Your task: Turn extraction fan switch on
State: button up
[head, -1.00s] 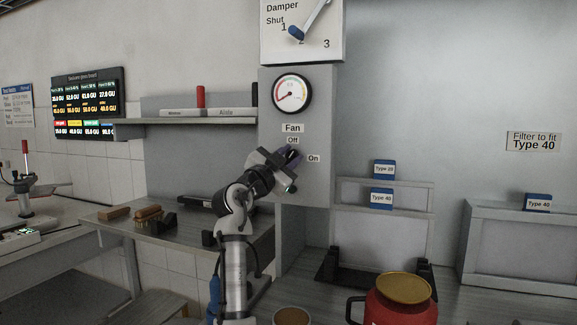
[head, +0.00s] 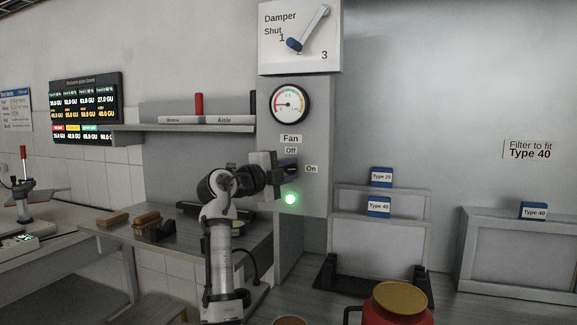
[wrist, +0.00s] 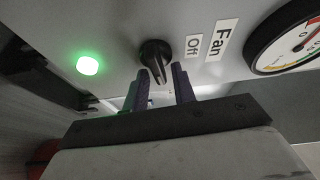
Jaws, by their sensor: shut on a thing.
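The fan switch is a black rotary knob (wrist: 154,58) on the grey panel (head: 310,120), and it shows between my two purple-grey fingers in the wrist view. My gripper (wrist: 158,88) is shut on it. In the head view my gripper (head: 289,166) is level beside the "On" label (head: 311,169), below the "Off" label (head: 291,150), and covers most of the knob. The green lamp (head: 290,199) below the knob is brightly lit; it also glows in the wrist view (wrist: 87,65).
A round gauge (head: 290,104) is above the switch, and a damper lever (head: 308,28) is higher up. A shelf (head: 185,127) is at left. A red container (head: 397,302) stands at front right, with filter frames (head: 380,245) behind it.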

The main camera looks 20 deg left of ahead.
jog(key=shift+a+m, duration=0.15)
jog(key=shift+m, duration=0.35)
jog(key=o, duration=0.6)
jog(key=shift+o, duration=0.3)
jog(key=shift+w+a, duration=0.1)
jog(key=b+v, duration=0.3)
jog(key=v, duration=1.1)
jog(key=shift+r, duration=0.2)
